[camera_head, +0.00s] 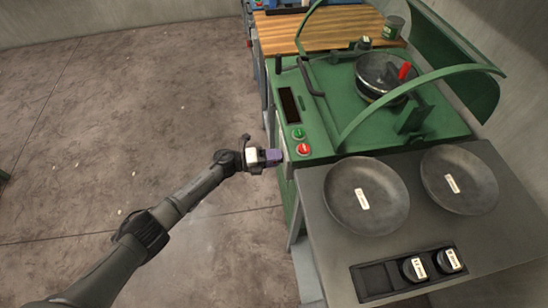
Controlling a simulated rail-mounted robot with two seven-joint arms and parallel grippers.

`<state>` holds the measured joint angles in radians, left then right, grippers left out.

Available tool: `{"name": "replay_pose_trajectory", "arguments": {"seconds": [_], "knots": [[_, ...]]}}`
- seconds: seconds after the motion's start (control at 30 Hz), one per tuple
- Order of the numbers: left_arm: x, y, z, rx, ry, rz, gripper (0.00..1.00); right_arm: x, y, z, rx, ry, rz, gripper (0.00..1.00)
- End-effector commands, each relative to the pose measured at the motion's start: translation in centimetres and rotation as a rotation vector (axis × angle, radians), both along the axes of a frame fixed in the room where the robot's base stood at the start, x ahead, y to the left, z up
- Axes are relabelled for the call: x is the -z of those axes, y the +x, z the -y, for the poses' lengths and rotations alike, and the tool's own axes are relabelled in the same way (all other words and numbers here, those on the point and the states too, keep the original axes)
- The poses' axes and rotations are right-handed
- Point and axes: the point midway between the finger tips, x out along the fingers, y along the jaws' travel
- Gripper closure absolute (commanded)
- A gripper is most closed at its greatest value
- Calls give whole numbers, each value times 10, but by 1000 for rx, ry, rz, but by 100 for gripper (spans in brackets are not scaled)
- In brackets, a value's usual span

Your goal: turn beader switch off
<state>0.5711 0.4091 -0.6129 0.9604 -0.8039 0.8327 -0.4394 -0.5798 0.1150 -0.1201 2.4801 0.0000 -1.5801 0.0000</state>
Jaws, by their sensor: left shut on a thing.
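The green machine (330,110), which I take to be the beader, stands at the upper right. At its front left corner are a green button (298,133) and, just in front of it, a red button (303,149). My left gripper (271,157) is beside that corner, a little left of the red button. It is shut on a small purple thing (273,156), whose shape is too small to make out. Whether it touches the machine's edge is hard to tell. My right gripper is out of view.
A dark metal stand in front of the machine holds two round grey plates (345,195) (438,178) with white labels. A black tray (375,279) with two labelled round pieces is at its front. A wooden bench top (285,32) lies behind. Open concrete floor (110,130) is left.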

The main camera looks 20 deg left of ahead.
Motion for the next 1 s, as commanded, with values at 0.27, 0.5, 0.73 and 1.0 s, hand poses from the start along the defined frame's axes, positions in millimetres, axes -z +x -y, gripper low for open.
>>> {"name": "replay_pose_trajectory", "arguments": {"seconds": [0.27,0.5,0.73,1.0], "knots": [[1,0,0,-2,-1,-3,50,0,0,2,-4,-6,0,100],[0,0,0,-1,-1,-1,29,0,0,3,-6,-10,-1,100],[0,-1,-1,-1,-1,-1,29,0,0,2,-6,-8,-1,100],[-3,-18,-30,-3,2,-2,29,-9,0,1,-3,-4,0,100]]}}
